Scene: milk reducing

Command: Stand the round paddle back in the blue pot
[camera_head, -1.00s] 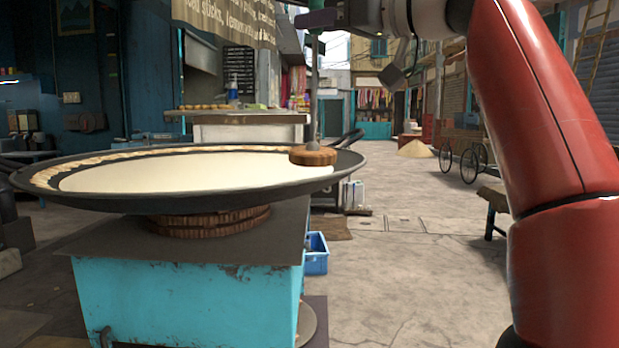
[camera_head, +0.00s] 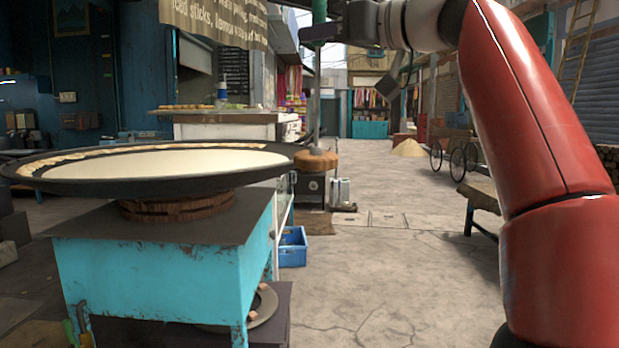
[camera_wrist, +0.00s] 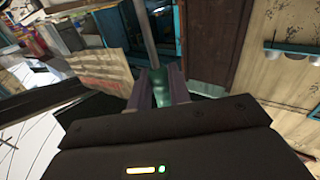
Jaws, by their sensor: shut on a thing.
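The round paddle has a wooden disc (camera_head: 316,162) at the lower end of an upright grey rod, with a green handle on top. The disc hangs just right of the wide dark pan (camera_head: 30,172), beside its rim in the picture; whether it touches cannot be told. My gripper (camera_head: 318,20), at the top of the head view, is shut on the green handle. The wrist view shows the handle (camera_wrist: 161,88) between the two fingers, with the rod running up from it. I cannot make out a blue pot in either view.
The pan holds pale milk and sits on a turquoise stove (camera_head: 150,285). A blue crate (camera_head: 292,247) is on the ground right of the stove. A bench (camera_head: 482,195) stands at the right. The paved ground between is open.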

